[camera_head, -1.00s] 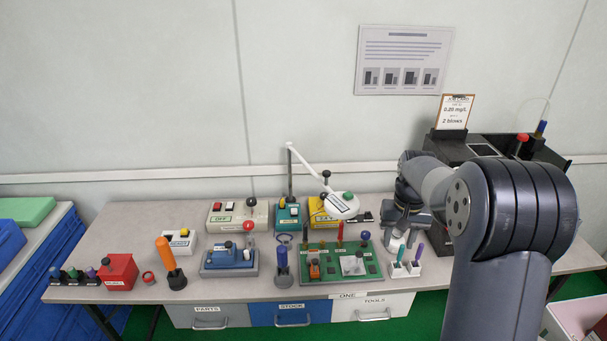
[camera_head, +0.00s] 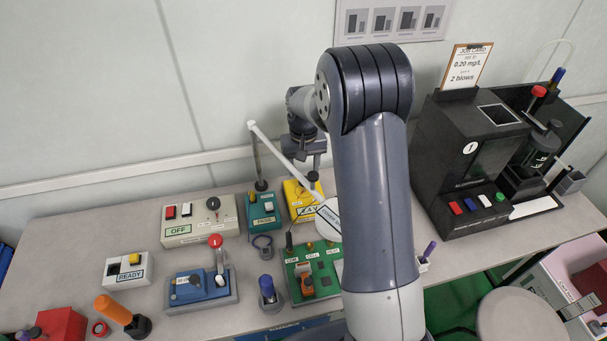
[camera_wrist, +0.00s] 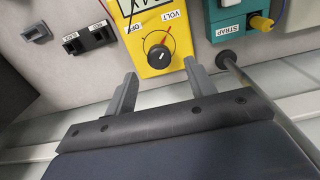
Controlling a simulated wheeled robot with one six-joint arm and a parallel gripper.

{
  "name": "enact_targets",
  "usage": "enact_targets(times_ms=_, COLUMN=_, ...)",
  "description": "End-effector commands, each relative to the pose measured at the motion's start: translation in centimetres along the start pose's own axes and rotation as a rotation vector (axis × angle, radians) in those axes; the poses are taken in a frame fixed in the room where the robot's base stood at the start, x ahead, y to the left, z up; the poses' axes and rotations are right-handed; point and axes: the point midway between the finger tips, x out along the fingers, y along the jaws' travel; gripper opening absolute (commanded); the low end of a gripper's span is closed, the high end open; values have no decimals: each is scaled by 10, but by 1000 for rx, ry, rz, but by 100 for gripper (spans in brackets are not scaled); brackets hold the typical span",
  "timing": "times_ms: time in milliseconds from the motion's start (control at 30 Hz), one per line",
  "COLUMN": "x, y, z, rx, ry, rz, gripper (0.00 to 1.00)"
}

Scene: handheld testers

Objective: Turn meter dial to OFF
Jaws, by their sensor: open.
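The yellow meter (camera_head: 303,203) stands on the bench in the head view, partly hidden by the lamp and my arm. In the wrist view the meter (camera_wrist: 143,38) has a display at its top edge and a round black dial (camera_wrist: 157,57). The labels OFF and VOLT sit to the upper left and upper right of the dial. A small pale mark shows on the knob; its exact direction is hard to tell. My gripper (camera_wrist: 160,71) is open and empty, its fingertips to either side just below the dial in the picture. Contact with the meter cannot be seen.
A teal STRAP box (camera_wrist: 231,22) stands close right of the meter in the wrist view, beside the lamp post (camera_wrist: 232,66). In the head view the white lamp head (camera_head: 329,219) hangs near the meter.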

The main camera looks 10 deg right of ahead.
Motion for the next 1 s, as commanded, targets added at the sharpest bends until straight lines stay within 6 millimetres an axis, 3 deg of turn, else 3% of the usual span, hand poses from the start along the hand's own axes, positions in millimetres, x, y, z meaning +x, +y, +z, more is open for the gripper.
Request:
enact_targets(times_ms=233, x=34, y=0, z=1, rx=0, ry=-2, rz=0, gripper=52)
enact_targets(times_ms=633, x=41, y=0, z=0, rx=0, ry=1, rz=0, gripper=51)
enact_targets(times_ms=1000, x=40, y=0, z=0, rx=0, ry=1, rz=0, gripper=21)
